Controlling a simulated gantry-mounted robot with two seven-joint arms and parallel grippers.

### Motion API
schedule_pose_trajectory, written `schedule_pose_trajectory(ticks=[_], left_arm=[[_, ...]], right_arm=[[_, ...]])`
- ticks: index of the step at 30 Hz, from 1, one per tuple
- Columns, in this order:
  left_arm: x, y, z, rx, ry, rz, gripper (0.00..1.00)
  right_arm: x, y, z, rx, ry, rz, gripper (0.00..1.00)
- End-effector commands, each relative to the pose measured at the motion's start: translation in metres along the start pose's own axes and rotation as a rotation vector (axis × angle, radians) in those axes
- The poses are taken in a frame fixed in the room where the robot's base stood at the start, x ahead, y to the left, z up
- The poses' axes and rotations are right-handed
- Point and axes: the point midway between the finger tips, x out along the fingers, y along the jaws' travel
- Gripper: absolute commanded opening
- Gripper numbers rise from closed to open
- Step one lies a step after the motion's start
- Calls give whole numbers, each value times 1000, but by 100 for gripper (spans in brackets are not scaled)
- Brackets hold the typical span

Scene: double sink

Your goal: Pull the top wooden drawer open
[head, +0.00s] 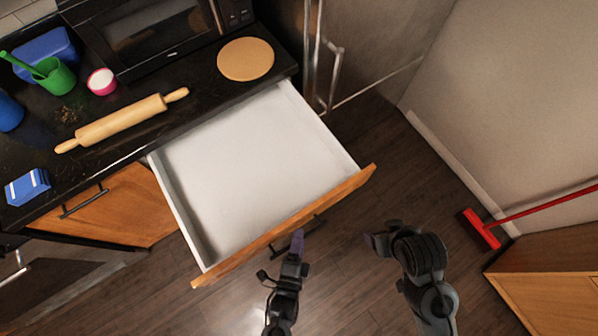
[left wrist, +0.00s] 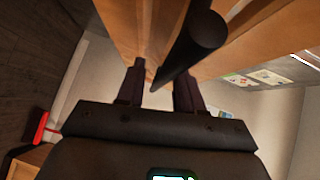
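The top wooden drawer (head: 250,160) is pulled well out from under the black counter, its white inside empty. Its wooden front (head: 345,187) carries a dark bar handle (head: 318,225). My left gripper (head: 297,240) is at the handle, just outside the drawer front. In the left wrist view its two fingers (left wrist: 160,88) are spread apart. The black handle bar (left wrist: 190,50) runs close in front of them and toward the gap between them, with no clear grip on it. My right gripper (head: 375,241) is away from the drawer, to the right; its finger opening is unclear.
On the counter are a rolling pin (head: 122,122), a round wooden board (head: 246,59), a green cup (head: 55,77), a pink cup (head: 102,82) and a microwave (head: 155,35). A red broom (head: 482,230) is by the right wall. The floor (head: 390,175) right of the drawer is clear.

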Motion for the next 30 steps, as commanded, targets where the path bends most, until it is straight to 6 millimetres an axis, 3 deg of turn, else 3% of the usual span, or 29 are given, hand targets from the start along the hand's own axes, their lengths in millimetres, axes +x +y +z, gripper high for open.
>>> schedule_pose_trajectory(ticks=[5,18,24,30], left_arm=[[-19,0,0,0,0,2,36],[-89,0,0,0,0,1,36],[-104,-1,-1,-1,1,-1,36],[-106,-1,-1,-1,1,-2,36]], right_arm=[[-2,0,-1,1,0,0,70],[-6,2,-2,-6,0,5,70],[-7,2,-2,-9,-1,7,70],[-7,2,-2,-9,-1,7,70]])
